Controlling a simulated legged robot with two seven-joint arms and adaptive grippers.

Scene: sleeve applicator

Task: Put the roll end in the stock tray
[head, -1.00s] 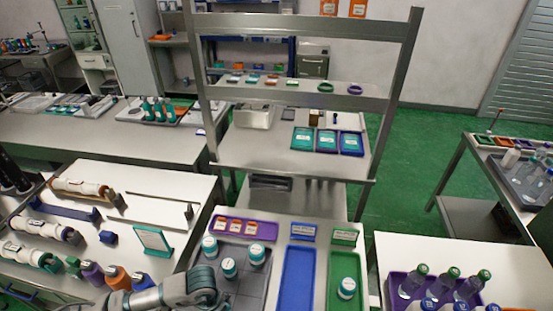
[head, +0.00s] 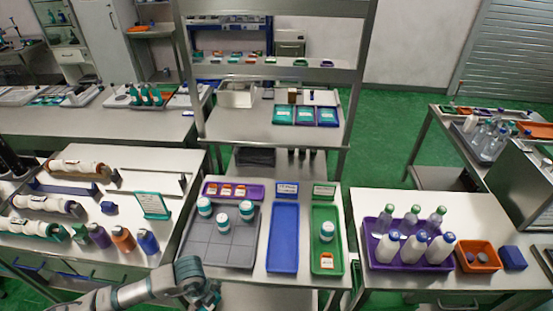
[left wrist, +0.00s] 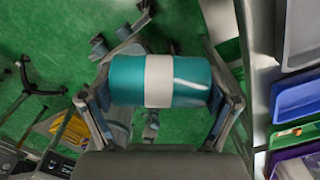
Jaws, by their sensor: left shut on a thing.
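My left gripper (left wrist: 158,95) is shut on a teal cylinder (left wrist: 128,80) with a white middle band, which looks like the roll end. The cylinder lies crosswise between both fingers, over green floor. In the head view my left gripper (head: 205,297) is low in the picture, in front of the grey tray, and the cylinder is hard to make out. Candidate trays are a narrow blue tray (head: 284,235), empty, and a green tray (head: 318,225) holding a jar and an orange-labelled piece. Their signs are too small to read, so I cannot tell which is the stock tray. My right gripper is not in view.
The grey tray (head: 205,255) holds several white-and-teal jars. A purple tray (head: 210,197) with orange pieces lies behind it. Rolls and coloured cylinders stand on the left table (head: 130,190). A purple bottle tray (head: 405,267) and an orange bin (head: 465,265) are at right.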

